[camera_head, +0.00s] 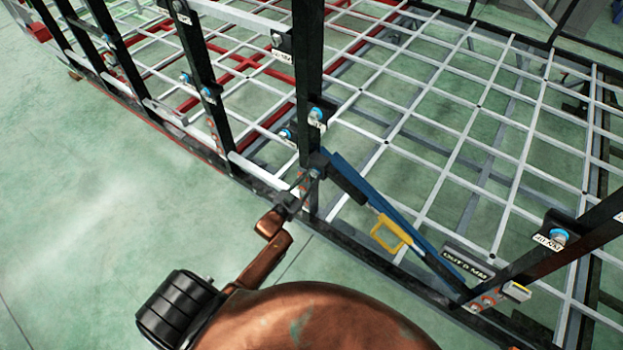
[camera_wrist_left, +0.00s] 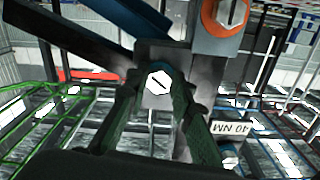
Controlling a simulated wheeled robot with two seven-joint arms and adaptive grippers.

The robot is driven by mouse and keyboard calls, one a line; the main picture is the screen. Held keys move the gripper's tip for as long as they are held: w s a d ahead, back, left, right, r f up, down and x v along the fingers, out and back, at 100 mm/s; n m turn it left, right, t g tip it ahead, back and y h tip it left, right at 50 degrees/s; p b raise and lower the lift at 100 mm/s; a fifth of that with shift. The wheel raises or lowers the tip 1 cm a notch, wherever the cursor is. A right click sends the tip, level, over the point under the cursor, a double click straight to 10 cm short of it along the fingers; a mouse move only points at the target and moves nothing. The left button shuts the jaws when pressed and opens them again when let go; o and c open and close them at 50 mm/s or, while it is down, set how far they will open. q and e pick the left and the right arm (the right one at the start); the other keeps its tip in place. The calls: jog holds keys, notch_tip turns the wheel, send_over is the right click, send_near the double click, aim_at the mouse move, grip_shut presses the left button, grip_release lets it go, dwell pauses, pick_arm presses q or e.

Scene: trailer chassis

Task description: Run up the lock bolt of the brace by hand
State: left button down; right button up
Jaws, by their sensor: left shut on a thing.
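The brace (camera_head: 415,235) is a blue diagonal bar with a yellow handle (camera_head: 390,234). It runs from a dark upright post (camera_head: 308,70) down to the lower right of the frame. My left gripper (camera_head: 315,170) reaches from below to the brace's upper end at the post. In the left wrist view, the lock bolt (camera_wrist_left: 158,82) has a pale hex head with a dark line across it. The left gripper's fingers lie on both sides of the head and are shut on it. In the head view the gripper hides the bolt. My right gripper is not in view.
Blue-collared bolts with small labels sit on the posts, one just above the gripper (camera_head: 316,117). An orange-ringed bolt (camera_wrist_left: 226,12) is near the fingers in the wrist view, with a "40 NM" label (camera_wrist_left: 231,128) below. White grid bars (camera_head: 450,115) fill the chassis; green floor (camera_head: 90,230) is clear at left.

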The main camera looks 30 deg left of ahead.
pick_arm(q)
jog(key=shift+s+a+f+m+b, duration=0.1)
jog(key=shift+f+m+b, duration=0.05)
jog(key=shift+m, duration=0.8)
jog(key=shift+f+m+b, duration=0.1)
jog(key=shift+m+b, duration=0.05)
jog(key=shift+m, duration=0.8)
jog(key=c, duration=2.1)
grip_release()
jog(key=shift+o, duration=1.4)
jog(key=shift+s+r, duration=0.1)
jog(key=shift+r, duration=0.05)
jog(key=shift+o, duration=0.7)
jog(key=shift+r, duration=0.1)
jog(key=s, duration=1.1)
jog(key=shift+s+a, duration=0.35)
jog(key=shift+a, duration=0.1)
